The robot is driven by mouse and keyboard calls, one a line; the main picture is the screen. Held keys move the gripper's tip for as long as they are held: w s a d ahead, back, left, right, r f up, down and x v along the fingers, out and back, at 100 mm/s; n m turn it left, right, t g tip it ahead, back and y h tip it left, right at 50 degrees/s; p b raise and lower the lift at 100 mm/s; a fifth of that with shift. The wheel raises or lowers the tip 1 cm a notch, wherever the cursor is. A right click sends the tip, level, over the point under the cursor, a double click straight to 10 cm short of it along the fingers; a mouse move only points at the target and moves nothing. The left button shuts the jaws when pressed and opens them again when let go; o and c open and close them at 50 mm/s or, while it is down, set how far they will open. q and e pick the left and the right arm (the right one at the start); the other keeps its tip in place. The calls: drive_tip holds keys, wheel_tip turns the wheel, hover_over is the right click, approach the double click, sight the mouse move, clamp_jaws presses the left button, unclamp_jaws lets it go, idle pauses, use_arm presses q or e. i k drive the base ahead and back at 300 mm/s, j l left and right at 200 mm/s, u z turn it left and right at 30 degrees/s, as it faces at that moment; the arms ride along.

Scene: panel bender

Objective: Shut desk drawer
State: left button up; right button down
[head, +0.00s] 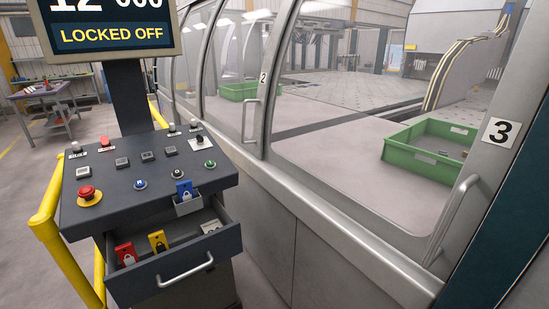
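The desk drawer (190,275) is pulled out from the front of the dark grey control desk (120,209). Its silver bar handle (186,271) is on the front face. Inside the drawer lie a red padlock tag (125,253), a yellow padlock tag (158,241) and a pale item (210,227). A blue padlock tag (184,190) sits in a small grey holder above the drawer, on the desk's front edge. Neither of my grippers shows in the head view.
A yellow rail (56,235) runs along the desk's left side. A green crate (398,153) is behind the glass. A screen (110,38) reads LOCKED OFF.

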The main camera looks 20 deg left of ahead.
sight(191, 252)
drive_tip(key=j+u, duration=0.1)
drive_tip(key=u, duration=0.35)
drive_tip(key=j+u, duration=0.1)
drive_tip(key=u, duration=0.3)
drive_tip(key=i+u, duration=0.1)
drive_tip(key=u, duration=0.35)
